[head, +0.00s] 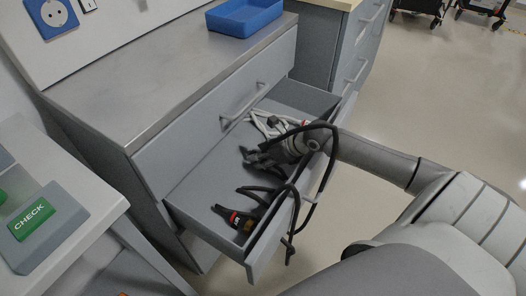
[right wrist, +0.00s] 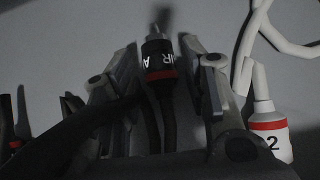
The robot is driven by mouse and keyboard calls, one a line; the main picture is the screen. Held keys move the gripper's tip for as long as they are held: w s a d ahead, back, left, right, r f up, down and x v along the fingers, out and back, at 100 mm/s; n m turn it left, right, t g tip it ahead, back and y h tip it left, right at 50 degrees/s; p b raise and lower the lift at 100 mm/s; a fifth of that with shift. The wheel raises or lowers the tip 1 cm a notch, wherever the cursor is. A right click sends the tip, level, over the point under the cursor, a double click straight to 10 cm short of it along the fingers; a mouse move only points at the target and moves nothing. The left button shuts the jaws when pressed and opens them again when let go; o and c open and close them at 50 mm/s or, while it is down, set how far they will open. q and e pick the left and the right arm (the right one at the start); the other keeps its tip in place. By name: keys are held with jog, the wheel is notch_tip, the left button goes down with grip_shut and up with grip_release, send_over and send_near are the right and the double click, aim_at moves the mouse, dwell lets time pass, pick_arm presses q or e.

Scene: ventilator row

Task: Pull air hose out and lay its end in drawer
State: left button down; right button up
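The drawer (head: 200,240) is pulled open under the steel counter. My right gripper (head: 252,158) reaches down into it, pointing left. In the right wrist view its two fingers (right wrist: 160,75) are spread, with gaps on both sides of the air hose's black end (right wrist: 158,62). That end has a red band and white "AIR" lettering and lies on the grey drawer floor. In the head view I cannot make out this end behind the gripper. My left gripper is in neither view.
A white hose (head: 268,122), marked "2" on its end (right wrist: 268,135), lies deeper in the drawer. Another black end with a red band (head: 235,218) lies near the drawer's left side. A blue tray (head: 245,18) stands on the counter. A green CHECK button (head: 31,219) is at left.

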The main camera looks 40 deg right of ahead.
jog(key=shift+o, duration=0.5)
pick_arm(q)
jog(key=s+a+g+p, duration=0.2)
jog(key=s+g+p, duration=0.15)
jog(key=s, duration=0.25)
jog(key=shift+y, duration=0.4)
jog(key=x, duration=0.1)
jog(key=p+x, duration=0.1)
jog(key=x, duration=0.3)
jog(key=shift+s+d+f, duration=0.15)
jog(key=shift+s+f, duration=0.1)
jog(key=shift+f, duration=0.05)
pick_arm(e)
notch_tip(320, 180, up, 18)
